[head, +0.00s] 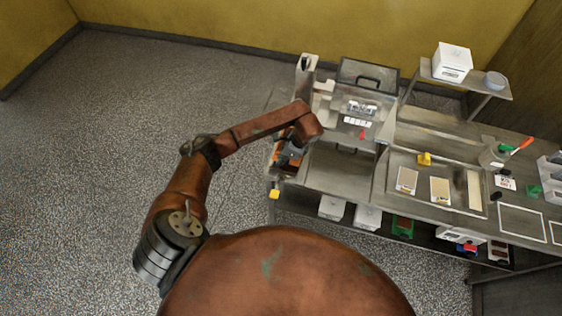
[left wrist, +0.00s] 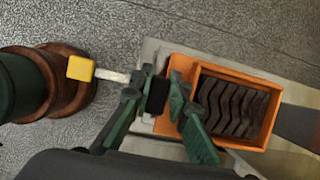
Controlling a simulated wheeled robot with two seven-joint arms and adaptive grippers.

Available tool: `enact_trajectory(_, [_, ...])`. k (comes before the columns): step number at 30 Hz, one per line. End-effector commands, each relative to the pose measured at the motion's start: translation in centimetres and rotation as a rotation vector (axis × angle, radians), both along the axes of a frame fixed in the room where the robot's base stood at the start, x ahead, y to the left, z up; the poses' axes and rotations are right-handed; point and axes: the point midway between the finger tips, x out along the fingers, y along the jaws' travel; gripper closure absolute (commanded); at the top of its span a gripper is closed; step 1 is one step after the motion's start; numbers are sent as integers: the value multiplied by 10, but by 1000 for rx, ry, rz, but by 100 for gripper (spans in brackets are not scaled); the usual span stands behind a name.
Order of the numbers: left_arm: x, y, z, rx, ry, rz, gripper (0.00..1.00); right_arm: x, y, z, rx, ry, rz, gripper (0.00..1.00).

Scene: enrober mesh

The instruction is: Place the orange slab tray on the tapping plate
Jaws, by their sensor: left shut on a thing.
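The orange slab tray (left wrist: 236,75) is a rectangular orange frame with dark wavy slabs inside. In the left wrist view it lies right of my fingers, over a pale grey plate-like surface (left wrist: 150,50). I cannot tell whether this surface is the tapping plate, or whether the tray touches it. My left gripper (left wrist: 160,112) has green fingers closed on the tray's near end, around a black grip (left wrist: 157,95). In the head view the tray (head: 288,165) shows at the bench's left end, partly hidden by my left gripper (head: 287,148). My right gripper is out of view.
A yellow knob (left wrist: 81,68) on a pale lever sticks out at the bench's left front, also in the head view (head: 274,193). A machine with a dark-handled lid (head: 368,75) stands behind. Bench surface (head: 340,170) right of the tray is clear. White boxes (head: 332,206) sit below.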

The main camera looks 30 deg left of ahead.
Motion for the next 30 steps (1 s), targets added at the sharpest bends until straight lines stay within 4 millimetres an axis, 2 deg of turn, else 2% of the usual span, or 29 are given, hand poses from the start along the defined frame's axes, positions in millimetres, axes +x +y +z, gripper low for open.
enact_trajectory(6, [-2, 1, -28, 1, 2, 4, 100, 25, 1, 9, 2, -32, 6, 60])
enact_trajectory(10, [-1, 2, -30, 0, -1, 3, 100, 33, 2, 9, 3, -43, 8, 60])
enact_trajectory(12, [-1, 2, -30, 1, -1, 2, 100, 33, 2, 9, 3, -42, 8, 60])
enact_trajectory(13, [-1, 2, -31, 1, 0, 2, 83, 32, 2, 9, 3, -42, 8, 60])
enact_trajectory(20, [-1, 2, -31, 1, 0, 2, 67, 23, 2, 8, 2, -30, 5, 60])
enact_trajectory(30, [-1, 0, -27, 1, -1, 2, 67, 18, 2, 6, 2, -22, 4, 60])
